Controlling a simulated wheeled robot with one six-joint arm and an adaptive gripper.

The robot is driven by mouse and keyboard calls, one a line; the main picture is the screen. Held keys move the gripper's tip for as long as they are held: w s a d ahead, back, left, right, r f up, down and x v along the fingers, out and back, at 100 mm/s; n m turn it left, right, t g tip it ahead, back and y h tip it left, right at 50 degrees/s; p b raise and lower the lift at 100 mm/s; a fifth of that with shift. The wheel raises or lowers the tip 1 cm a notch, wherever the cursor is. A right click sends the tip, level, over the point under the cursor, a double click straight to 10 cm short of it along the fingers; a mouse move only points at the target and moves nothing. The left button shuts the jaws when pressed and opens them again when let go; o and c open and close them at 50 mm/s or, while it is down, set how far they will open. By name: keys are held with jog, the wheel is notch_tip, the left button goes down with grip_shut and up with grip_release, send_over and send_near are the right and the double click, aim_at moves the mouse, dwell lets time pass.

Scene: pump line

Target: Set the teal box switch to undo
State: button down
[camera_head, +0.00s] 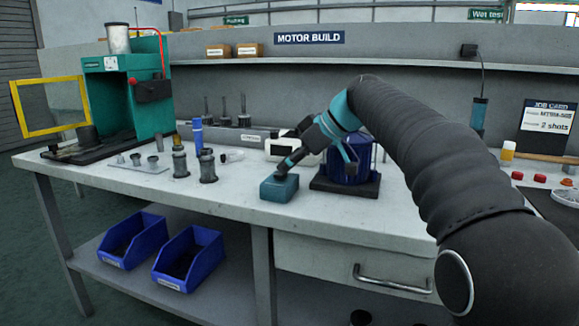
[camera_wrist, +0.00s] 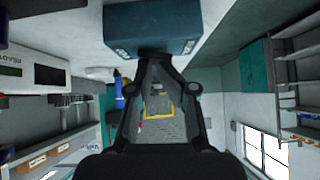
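The teal box (camera_head: 279,188) sits on the bench near its front edge, left of the blue motor. My gripper (camera_head: 284,168) comes down from the right with its fingertips at the top of the box. In the wrist view the teal box (camera_wrist: 150,22) fills the top middle, and the two fingers of my gripper (camera_wrist: 156,54) converge and meet at its edge. The fingers look shut. The switch on the box is hidden behind the fingertips, so its setting cannot be read. I cannot tell whether the switch is between them.
The blue motor (camera_head: 350,162) stands on a dark base right beside the box. A white device (camera_head: 284,146) stands behind. Grey metal parts (camera_head: 207,167) and a green press (camera_head: 128,88) are to the left. The bench front left of the box is clear.

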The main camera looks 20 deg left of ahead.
jog(key=shift+s+a+f, duration=0.1)
jog(key=shift+s+f, duration=0.1)
jog(key=shift+f, duration=0.5)
jog(key=shift+r+p, duration=0.25)
jog(key=shift+p, duration=0.1)
jog(key=r+p, duration=0.3)
jog(key=w+r+p, duration=0.1)
jog(key=r, duration=0.1)
jog(key=shift+r+p, duration=0.25)
jog(key=shift+p, duration=0.05)
jog(key=w+v, duration=0.1)
jog(key=v, duration=0.8)
jog(key=shift+d, duration=0.5)
jog(key=shift+w, duration=0.15)
